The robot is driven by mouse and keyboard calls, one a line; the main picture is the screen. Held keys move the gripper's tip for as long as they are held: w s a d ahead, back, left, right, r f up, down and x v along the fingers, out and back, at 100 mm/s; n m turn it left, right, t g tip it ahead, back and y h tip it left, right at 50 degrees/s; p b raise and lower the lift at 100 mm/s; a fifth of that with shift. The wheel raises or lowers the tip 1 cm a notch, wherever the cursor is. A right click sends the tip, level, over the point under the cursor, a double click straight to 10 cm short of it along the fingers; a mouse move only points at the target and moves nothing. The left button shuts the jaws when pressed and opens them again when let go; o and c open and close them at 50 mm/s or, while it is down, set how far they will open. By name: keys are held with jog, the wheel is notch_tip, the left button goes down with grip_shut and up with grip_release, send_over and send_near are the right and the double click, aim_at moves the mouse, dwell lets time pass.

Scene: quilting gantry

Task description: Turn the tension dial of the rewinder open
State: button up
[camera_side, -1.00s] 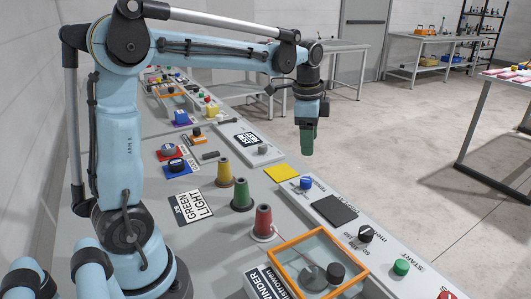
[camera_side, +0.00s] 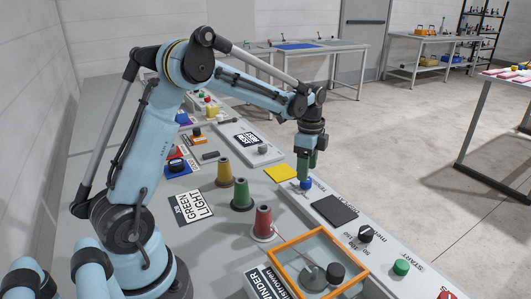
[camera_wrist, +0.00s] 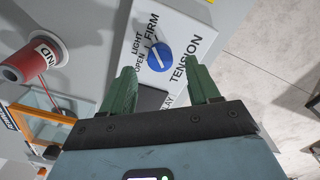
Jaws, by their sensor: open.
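The blue tension dial (camera_side: 306,185) sits on the far end of the rewinder's pale panel (camera_wrist: 197,25). In the wrist view the dial (camera_wrist: 159,57) shows a slanting white line on its face, with the labels LIGHT, OPEN, FIRM and TENSION around it. Which label the line marks is hard to tell. My gripper (camera_side: 308,174) points down above the dial, and the near finger partly covers it in the side view. In the wrist view my gripper (camera_wrist: 163,73) is open and empty, with its green fingers apart on either side of the dial's line. I cannot tell whether they touch it.
A dark pad (camera_side: 335,209), a black knob (camera_side: 365,234) and a green button (camera_side: 401,267) stand along the same panel. An orange-framed cover (camera_side: 279,255) and several thread cones, one red (camera_side: 263,222), are nearby. A yellow square (camera_side: 282,173) lies beside the panel.

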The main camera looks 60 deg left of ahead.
jog(key=shift+f, duration=1.75)
jog(key=c, duration=1)
jog(key=shift+c, duration=0.2)
